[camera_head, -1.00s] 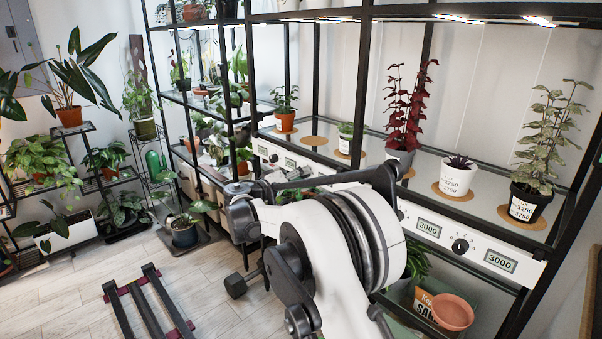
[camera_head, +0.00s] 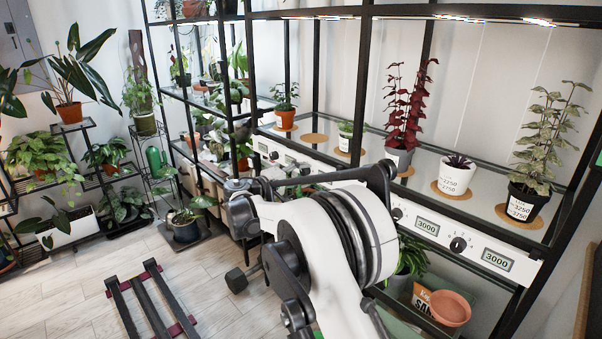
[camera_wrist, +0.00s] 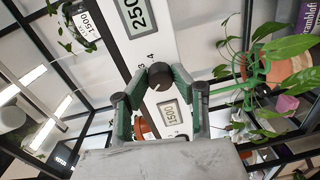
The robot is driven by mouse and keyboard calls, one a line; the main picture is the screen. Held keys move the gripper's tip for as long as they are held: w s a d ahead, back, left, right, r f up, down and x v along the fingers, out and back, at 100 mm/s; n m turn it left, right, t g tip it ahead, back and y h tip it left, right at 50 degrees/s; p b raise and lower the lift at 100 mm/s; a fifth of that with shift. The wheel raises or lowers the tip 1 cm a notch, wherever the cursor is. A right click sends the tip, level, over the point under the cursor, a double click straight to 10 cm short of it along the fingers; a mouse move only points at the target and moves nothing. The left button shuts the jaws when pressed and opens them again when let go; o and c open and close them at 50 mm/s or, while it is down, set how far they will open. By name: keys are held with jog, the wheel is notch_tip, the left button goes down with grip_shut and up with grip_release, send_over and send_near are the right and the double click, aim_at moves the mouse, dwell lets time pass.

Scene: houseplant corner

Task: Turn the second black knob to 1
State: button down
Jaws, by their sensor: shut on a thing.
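In the wrist view, a round black knob (camera_wrist: 160,75) sits on the white control panel (camera_wrist: 138,50). My gripper (camera_wrist: 158,82) is shut on this knob, with its green-edged fingers on either side. Printed marks that look like 3 and 4 show beside the knob. The knob's pointer is too small to read. A display reading 1500 (camera_wrist: 174,115) lies on one side of it, and a partly cut-off display starting with 250 (camera_wrist: 137,14) lies on the other. In the head view my arm hides the gripper and the middle of the panel.
Potted plants stand on the glass shelf above, including a dark red plant (camera_head: 405,120). In the wrist view, leaves (camera_wrist: 285,45) hang close to the gripper's right.

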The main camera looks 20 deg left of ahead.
dwell(0.3)
jog(key=c, duration=1.4)
grip_release()
jog(key=shift+c, duration=0.2)
jog(key=shift+s, duration=0.1)
jog(key=v, duration=1.1)
jog(key=shift+s+a, duration=0.2)
jog(key=shift+s, duration=0.2)
